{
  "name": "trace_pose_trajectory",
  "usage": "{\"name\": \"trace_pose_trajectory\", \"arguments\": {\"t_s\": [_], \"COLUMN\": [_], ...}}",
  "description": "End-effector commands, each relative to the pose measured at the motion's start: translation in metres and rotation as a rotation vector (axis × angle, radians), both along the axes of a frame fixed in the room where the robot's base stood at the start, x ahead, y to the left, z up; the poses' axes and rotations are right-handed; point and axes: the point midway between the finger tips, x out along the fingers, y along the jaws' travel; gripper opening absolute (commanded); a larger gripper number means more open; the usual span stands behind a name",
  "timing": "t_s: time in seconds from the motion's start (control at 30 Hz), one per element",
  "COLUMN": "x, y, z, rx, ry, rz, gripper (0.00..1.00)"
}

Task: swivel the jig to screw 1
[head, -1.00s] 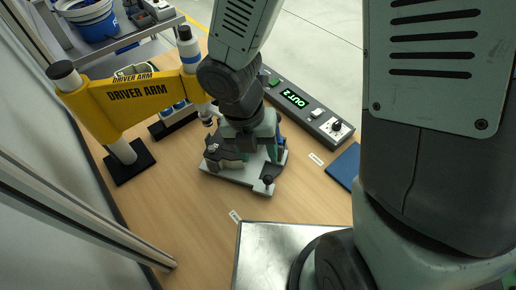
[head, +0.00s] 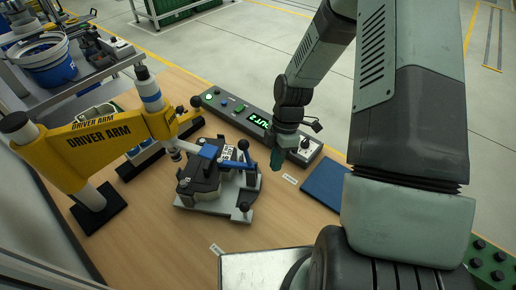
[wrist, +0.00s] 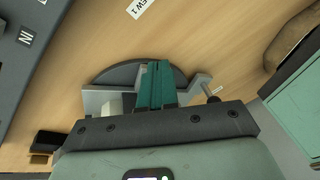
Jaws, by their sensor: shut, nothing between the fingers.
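The jig (head: 212,202) is a light grey plate on the wooden table, carrying a dark block, a blue clamp piece (head: 208,151) and black-knobbed posts. Its front knob (head: 245,207) stands at the near right corner. My gripper (head: 277,166) is right of the jig and apart from it, above the table by the control box. Its teal fingers (wrist: 156,85) are together and empty in the wrist view. Behind them there are a dark rounded part and light grey pieces; I cannot tell what they belong to. A label ending "EW 1" (wrist: 140,7) lies on the table.
The yellow driver arm (head: 100,138) reaches over the table, its tip close to the jig's left rear. A control box (head: 240,116) with a green display stands behind. A blue pad (head: 325,184) lies right, a metal plate (head: 250,268) in front.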

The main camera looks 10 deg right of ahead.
Motion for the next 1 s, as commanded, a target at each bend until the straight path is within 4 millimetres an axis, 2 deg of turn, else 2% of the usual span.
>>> {"name": "trace_pose_trajectory", "arguments": {"t_s": [0.1,0.23,0.43,0.67,0.83,1.0], "x": [0.012,0.024,0.049,0.065,0.068,0.073], "y": [-0.009,-0.020,-0.046,-0.068,-0.059,-0.035], "z": [-0.013,-0.016,-0.002,0.012,0.005,-0.017], "rx": [0.139,0.301,0.511,0.612,0.618,0.618], "ry": [-0.007,-0.032,-0.121,-0.194,-0.198,-0.194], "rz": [-0.167,-0.295,-0.476,-0.568,-0.570,-0.569], "gripper": [0.00,0.00,0.00,0.00,0.00,0.00]}}
